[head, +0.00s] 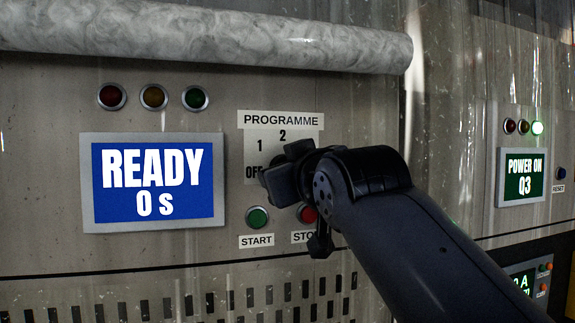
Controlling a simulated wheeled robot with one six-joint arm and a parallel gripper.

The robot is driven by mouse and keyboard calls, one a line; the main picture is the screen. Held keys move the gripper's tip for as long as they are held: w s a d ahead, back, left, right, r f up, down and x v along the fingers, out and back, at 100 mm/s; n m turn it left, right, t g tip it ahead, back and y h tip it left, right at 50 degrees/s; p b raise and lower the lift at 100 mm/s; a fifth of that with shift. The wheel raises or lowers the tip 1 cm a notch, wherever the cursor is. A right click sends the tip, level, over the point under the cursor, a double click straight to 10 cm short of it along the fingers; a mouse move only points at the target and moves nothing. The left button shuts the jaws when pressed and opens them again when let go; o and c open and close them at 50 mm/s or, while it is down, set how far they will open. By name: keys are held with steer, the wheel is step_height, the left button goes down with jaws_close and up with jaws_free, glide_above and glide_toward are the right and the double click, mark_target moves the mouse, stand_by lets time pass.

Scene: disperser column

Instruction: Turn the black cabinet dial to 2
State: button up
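The PROGRAMME dial plate (268,140) is on the cabinet front in the head view, with the marks OFF, 1 and 2 showing. The plate's right part is covered by my arm. My gripper (278,182) is in front of the plate's lower middle, just right of OFF and below 2. The black dial itself is hidden behind it, so its pointer and setting do not show. I cannot tell whether the fingers are open, shut or touching the dial.
A green START button (257,217) and a partly covered red STOP button (307,214) are just below. A screen (152,182) reading READY 0 s is left. A thick pipe (210,35) runs above. A second panel (522,178) reads POWER ON Q3.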

steer(key=c, duration=1)
steer(key=shift+m, duration=0.3)
steer(key=m+b, duration=0.4)
steer(key=m, duration=1.2)
steer(key=shift+m, duration=0.4)
steer(key=shift+m+b, duration=0.3)
